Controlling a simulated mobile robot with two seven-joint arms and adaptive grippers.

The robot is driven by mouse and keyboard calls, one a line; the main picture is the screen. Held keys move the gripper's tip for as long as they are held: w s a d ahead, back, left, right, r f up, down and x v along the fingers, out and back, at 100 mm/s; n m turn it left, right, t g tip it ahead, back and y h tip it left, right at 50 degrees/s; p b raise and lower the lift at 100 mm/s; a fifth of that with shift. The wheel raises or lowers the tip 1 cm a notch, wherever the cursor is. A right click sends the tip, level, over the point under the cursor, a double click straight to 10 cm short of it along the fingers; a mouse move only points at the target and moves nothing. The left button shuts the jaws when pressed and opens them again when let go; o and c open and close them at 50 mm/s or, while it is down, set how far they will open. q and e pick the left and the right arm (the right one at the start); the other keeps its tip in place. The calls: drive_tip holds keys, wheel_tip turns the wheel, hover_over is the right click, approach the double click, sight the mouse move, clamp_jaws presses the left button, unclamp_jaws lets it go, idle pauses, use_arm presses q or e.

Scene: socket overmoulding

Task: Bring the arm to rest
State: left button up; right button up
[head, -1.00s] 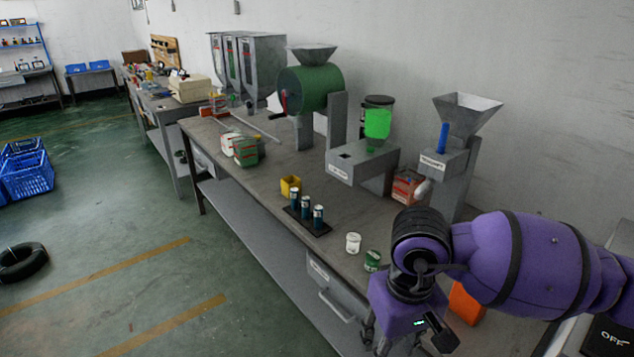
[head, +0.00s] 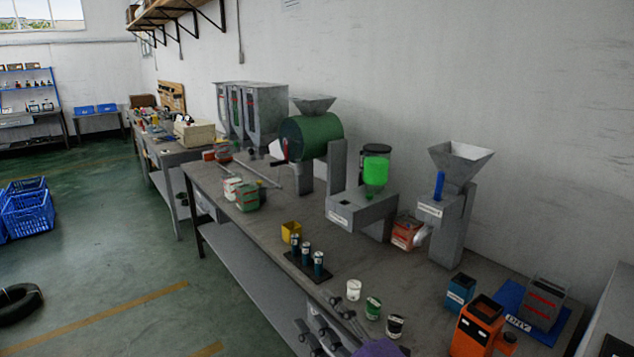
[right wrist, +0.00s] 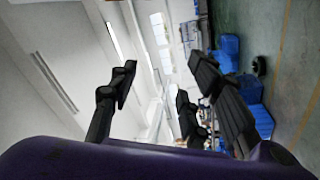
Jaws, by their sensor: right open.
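My right gripper (head: 328,322) shows at the bottom edge of the head view, in front of the bench's front edge. Its dark fingers are spread, with a bit of my purple arm (head: 378,348) beside them; the rest of the arm is out of frame. In the right wrist view the fingers of the right gripper (right wrist: 160,80) stand apart with nothing held between them. My left gripper is not in view.
The long workbench (head: 395,265) carries a white cup (head: 353,290), a green cup (head: 373,308), a black rack of teal cylinders (head: 307,262), an orange container (head: 476,328) and a hopper machine (head: 450,205). The floor (head: 110,290) left of the bench is mostly open.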

drive_tip(key=s+d+f+m+g+h, duration=0.1)
drive_tip(key=s+d+f+m+h, duration=0.3)
drive_tip(key=f, duration=0.3)
drive_tip(key=s+d+f+m+g+h, duration=0.1)
drive_tip(key=s+d+f+m+h, duration=0.1)
drive_tip(key=d+f+m, duration=0.35)
drive_tip(key=s+d+f+m+g+h, duration=0.1)
drive_tip(key=s+d+f+m+h, duration=0.3)
drive_tip(key=f, duration=0.6)
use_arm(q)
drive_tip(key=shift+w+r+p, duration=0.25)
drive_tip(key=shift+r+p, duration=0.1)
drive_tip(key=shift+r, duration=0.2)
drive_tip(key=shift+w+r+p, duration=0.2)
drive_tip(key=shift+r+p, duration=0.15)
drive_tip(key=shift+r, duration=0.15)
use_arm(e)
drive_tip(key=s+d+f+m+g, duration=0.2)
drive_tip(key=s+f, duration=0.4)
drive_tip(key=s, duration=0.4)
drive_tip(key=s+d+f+m+g+h, duration=0.1)
drive_tip(key=s+f+m, duration=0.3)
drive_tip(key=s, duration=0.6)
wheel_tip(320, 180, down, 2)
drive_tip(key=shift+s+d+f+g+h, duration=0.15)
drive_tip(key=shift+s+d+g+h, duration=0.15)
drive_tip(key=shift+d+g, duration=0.4)
drive_tip(key=shift+d, duration=0.1)
